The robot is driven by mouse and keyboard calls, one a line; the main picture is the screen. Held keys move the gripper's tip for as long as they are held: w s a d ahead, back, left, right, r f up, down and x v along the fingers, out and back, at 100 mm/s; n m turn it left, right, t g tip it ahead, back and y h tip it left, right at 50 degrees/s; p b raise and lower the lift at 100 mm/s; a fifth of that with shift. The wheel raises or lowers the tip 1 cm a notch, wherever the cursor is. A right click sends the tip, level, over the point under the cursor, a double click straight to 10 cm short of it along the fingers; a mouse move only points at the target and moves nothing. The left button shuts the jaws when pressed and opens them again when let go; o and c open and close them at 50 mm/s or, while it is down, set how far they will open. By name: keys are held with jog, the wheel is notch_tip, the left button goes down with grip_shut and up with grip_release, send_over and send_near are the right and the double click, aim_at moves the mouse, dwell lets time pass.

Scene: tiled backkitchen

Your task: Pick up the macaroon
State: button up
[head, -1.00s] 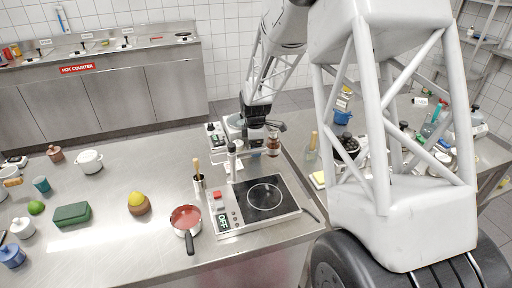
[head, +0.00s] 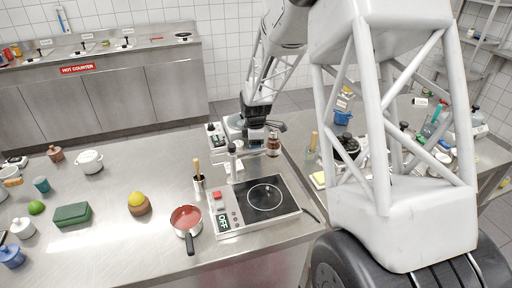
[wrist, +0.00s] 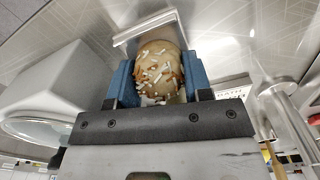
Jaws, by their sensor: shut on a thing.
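The macaroon (wrist: 158,70) shows in the wrist view as a rounded tan piece with white flecks on top. It sits between the two blue fingers of my gripper (wrist: 157,80), which are shut on it from both sides. In the head view my gripper (head: 254,145) is above the far right part of the steel counter, behind the hob. The macaroon cannot be made out there.
The hob (head: 262,197) lies in front of my gripper. A red-filled saucepan (head: 186,218) and a utensil holder (head: 199,183) stand to its left. The middle of the counter (head: 110,190) has free room.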

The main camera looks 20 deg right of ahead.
jog(key=shift+r, duration=0.1)
jog(key=shift+r, duration=4.9)
